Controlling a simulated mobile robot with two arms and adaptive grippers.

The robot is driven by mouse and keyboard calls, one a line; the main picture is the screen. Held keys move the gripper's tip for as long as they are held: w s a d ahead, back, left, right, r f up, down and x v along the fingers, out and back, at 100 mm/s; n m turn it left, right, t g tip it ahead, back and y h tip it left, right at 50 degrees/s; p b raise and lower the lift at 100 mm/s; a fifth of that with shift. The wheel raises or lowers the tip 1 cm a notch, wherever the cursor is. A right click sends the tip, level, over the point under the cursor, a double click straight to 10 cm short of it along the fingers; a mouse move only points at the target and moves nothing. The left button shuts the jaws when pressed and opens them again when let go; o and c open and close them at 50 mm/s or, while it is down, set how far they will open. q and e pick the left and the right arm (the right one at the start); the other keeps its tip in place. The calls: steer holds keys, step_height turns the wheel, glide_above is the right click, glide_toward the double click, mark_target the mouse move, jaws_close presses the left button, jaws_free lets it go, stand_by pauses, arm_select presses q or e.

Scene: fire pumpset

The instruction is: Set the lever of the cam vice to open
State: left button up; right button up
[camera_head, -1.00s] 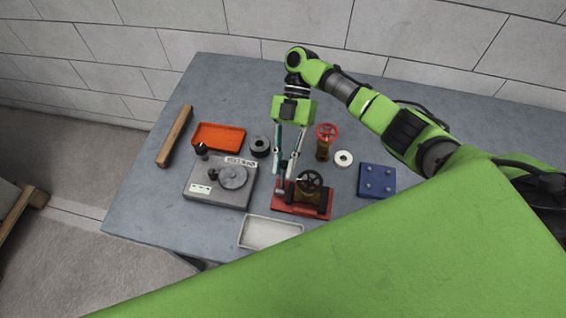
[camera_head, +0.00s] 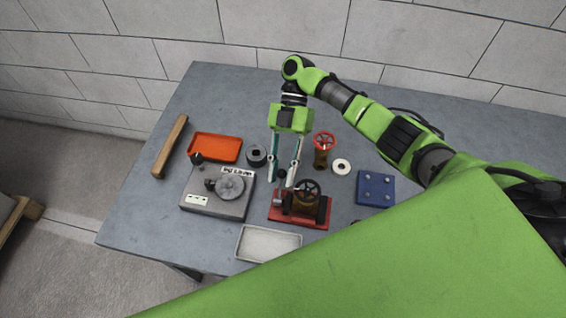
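The cam vice appears to be the red-based fixture (camera_head: 288,220) near the table's front. A brass valve body with a black handwheel (camera_head: 308,189) sits in it. A dark lever knob (camera_head: 282,174) shows at its back left; the lever's exact angle is too small to tell. My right gripper (camera_head: 281,184) points down over this back-left side. Its two fingers are apart, with the knob seen between their tips. I see no grip on it, and cannot tell whether a finger touches it. My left gripper is not in view.
A grey box with a round disc (camera_head: 230,187) stands left of the vice. Around it are an orange tray (camera_head: 215,147), a black ring (camera_head: 256,155), a red-wheeled valve (camera_head: 324,150), a white ring (camera_head: 341,166), a blue block (camera_head: 375,188) and a pale tray (camera_head: 267,243).

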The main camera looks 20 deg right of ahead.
steer(key=v, duration=1.2)
steer(key=shift+r, duration=0.15)
stand_by(0.3)
